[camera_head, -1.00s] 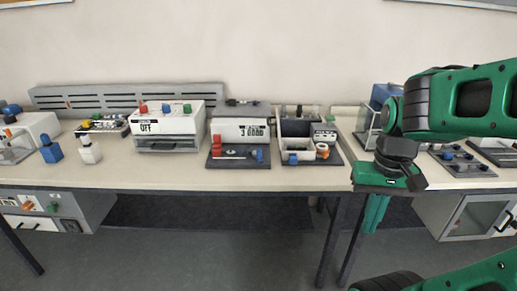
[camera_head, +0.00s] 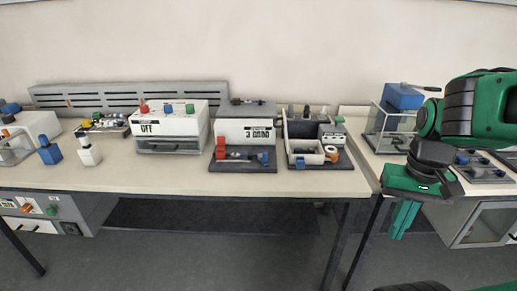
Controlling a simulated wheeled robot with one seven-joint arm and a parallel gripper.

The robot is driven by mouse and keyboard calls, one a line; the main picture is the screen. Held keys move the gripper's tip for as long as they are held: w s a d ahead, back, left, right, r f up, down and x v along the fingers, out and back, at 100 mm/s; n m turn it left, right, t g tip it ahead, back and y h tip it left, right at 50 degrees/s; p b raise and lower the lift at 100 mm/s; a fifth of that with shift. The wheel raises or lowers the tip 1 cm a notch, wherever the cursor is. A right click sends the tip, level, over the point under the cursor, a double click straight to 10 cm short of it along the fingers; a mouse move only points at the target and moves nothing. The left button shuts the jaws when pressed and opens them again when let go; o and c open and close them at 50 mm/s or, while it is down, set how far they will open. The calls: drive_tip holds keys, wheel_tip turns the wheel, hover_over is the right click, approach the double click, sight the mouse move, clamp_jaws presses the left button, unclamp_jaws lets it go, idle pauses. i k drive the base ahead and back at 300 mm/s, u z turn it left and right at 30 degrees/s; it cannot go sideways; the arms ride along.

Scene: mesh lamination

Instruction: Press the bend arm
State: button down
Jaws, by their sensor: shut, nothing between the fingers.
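The bending station (camera_head: 245,131), a white box with a label that seems to read "3 BEND", stands near the middle of the bench. On its dark base (camera_head: 240,168) are an orange-red block (camera_head: 221,152) at the left and a small blue part (camera_head: 264,157) at the right, with a thin bar between them. I cannot tell for certain which part is the bend arm. My gripper (camera_head: 400,232) is shut and empty. It points down at the right, in front of the bench edge, well away from the station.
A white box marked "OFF" (camera_head: 170,125) stands left of the station. A tray unit with compartments (camera_head: 312,165) stands close on its right. Floor in front of the bench is clear.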

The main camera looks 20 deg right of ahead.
sight(263, 157)
drive_tip(key=i, duration=0.9)
drive_tip(key=u, duration=0.05)
